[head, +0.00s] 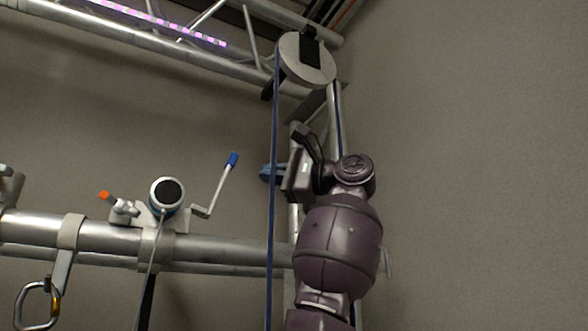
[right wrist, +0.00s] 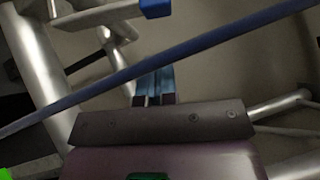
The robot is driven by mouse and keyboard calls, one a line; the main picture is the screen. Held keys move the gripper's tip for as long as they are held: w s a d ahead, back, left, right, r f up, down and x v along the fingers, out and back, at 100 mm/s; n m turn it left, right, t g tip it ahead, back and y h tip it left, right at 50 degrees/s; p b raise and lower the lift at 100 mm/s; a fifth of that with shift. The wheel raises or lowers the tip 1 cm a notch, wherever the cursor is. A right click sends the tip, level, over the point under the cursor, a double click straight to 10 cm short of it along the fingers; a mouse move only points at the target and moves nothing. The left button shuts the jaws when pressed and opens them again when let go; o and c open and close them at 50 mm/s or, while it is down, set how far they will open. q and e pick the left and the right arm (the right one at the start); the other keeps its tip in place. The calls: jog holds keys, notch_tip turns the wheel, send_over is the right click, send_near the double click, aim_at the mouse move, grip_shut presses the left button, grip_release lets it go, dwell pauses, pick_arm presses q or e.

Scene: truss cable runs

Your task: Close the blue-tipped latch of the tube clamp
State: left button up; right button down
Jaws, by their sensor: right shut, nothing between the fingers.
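The tube clamp (head: 152,247) sits around the horizontal truss tube, with a round dark-faced fitting (head: 167,191) on top. Its latch lever (head: 219,183) slants up to the right, raised away from the tube, and ends in a blue tip (head: 233,159). The blue tip also shows at the top of the right wrist view (right wrist: 156,8). My right gripper (head: 268,173) is to the right of the blue tip and slightly lower in the head view, apart from it. Its blue fingers (right wrist: 155,86) are shut together and empty. My left gripper is not in view.
A blue cable (head: 272,225) hangs from a round pulley (head: 306,60), close by my right gripper; it crosses the right wrist view diagonally (right wrist: 120,76). An orange-tipped handle (head: 105,195) is left of the fitting. A carabiner (head: 36,303) hangs lower left.

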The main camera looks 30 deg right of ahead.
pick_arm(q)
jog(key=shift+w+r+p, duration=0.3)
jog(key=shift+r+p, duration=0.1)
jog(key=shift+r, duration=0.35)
pick_arm(e)
jog(key=shift+w+a+r, duration=0.1)
jog(key=shift+a+r, duration=0.1)
jog(key=shift+a, duration=0.5)
jog(key=shift+w+a+r, duration=0.1)
jog(key=shift+a+r, duration=0.05)
jog(key=shift+a, duration=0.6)
jog(key=shift+a+r, duration=0.2)
jog(key=shift+a, duration=0.5)
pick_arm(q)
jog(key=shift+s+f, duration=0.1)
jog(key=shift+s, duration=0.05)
pick_arm(e)
jog(key=shift+a+r, duration=0.15)
